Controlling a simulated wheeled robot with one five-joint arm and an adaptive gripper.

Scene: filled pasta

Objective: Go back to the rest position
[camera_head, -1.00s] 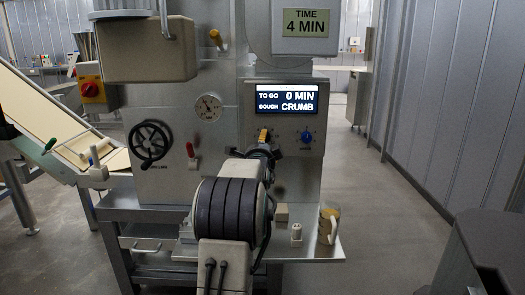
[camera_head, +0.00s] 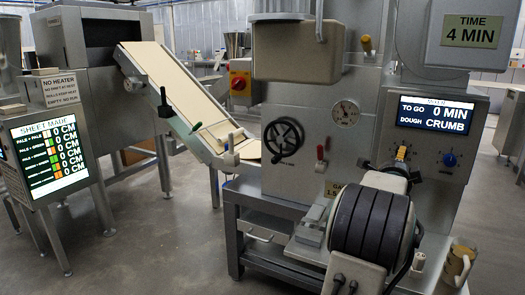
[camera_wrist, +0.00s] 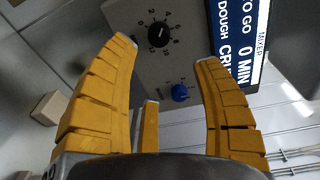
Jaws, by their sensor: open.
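My gripper (camera_head: 402,153) is small and partly hidden by my own arm in the head view, in front of the mixer's control panel. In the wrist view its yellow fingers (camera_wrist: 165,52) stand wide apart with nothing between them. Beyond them are a black dial (camera_wrist: 158,35) and a blue knob (camera_wrist: 180,92), which also shows in the head view (camera_head: 450,159). I cannot tell any contact with either. The mixer screen (camera_head: 434,115) reads TO GO 0 MIN, DOUGH CRUMB.
A TIME 4 MIN sign (camera_head: 471,31) is above the screen. A handwheel (camera_head: 283,140) and gauge (camera_head: 345,113) are on the machine's front. A mug (camera_head: 459,262) stands on the shelf at right. A sloping belt (camera_head: 185,90) and a SHEET MADE screen (camera_head: 50,153) are at left. Floor (camera_head: 160,240) is clear between.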

